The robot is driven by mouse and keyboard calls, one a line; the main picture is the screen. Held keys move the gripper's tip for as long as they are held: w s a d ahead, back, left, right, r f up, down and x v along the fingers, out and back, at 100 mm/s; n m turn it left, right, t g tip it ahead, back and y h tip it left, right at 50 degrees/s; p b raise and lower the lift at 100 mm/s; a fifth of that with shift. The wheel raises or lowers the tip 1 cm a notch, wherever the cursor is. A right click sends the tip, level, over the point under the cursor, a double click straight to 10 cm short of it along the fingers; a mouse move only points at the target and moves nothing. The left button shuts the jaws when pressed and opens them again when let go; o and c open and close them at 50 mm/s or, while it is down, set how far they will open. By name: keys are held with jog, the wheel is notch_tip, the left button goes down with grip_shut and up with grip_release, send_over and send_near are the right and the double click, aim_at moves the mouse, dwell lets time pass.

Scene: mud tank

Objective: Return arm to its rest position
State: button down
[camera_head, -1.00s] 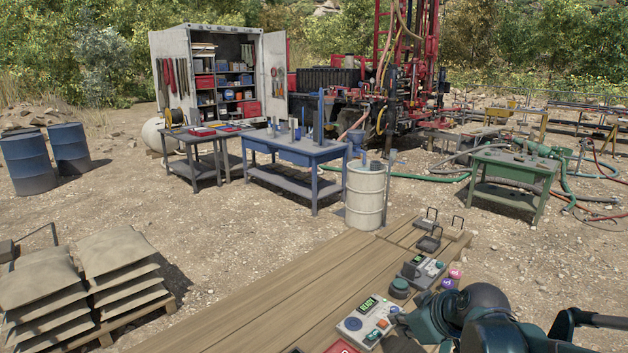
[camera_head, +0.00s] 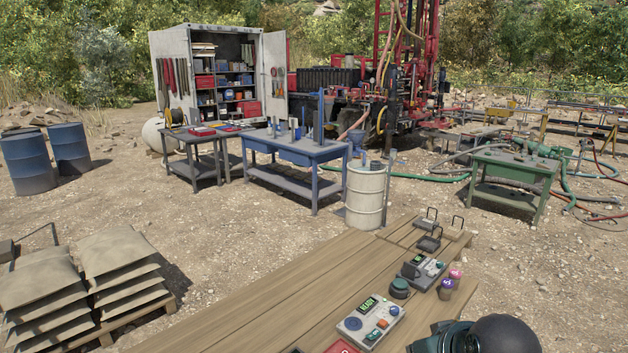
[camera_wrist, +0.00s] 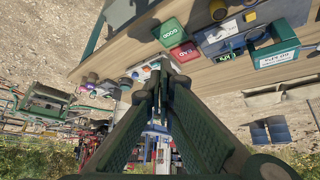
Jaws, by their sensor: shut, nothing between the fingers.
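My gripper (camera_wrist: 160,88) shows in the wrist view with its two dark fingers meeting at the tips. It is shut and empty, and it hangs in front of the view of the wooden bench edge and the ground. In the head view only a rounded dark and teal part of my arm shows at the bottom right edge, beside the bench; the fingers are not clearly seen there. The wooden bench (camera_head: 270,300) carries a grey meter with a green display (camera_head: 370,320) and a second grey device (camera_head: 424,270).
Small cups with purple and pink lids (camera_head: 446,288) stand at the bench's right edge. The wrist view shows a green bin (camera_wrist: 169,31) and a red bin (camera_wrist: 184,52) on the bench. A white drum (camera_head: 366,198) and a blue table (camera_head: 290,150) stand beyond; the bench's left half is bare.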

jog(key=shift+m+h, duration=0.3)
jog(key=shift+m, duration=0.5)
jog(key=shift+s+d+r, duration=0.15)
jog(key=shift+s, duration=0.85)
jog(key=shift+s+d+r, duration=0.1)
jog(key=shift+s+d, duration=0.05)
jog(key=shift+s, duration=0.85)
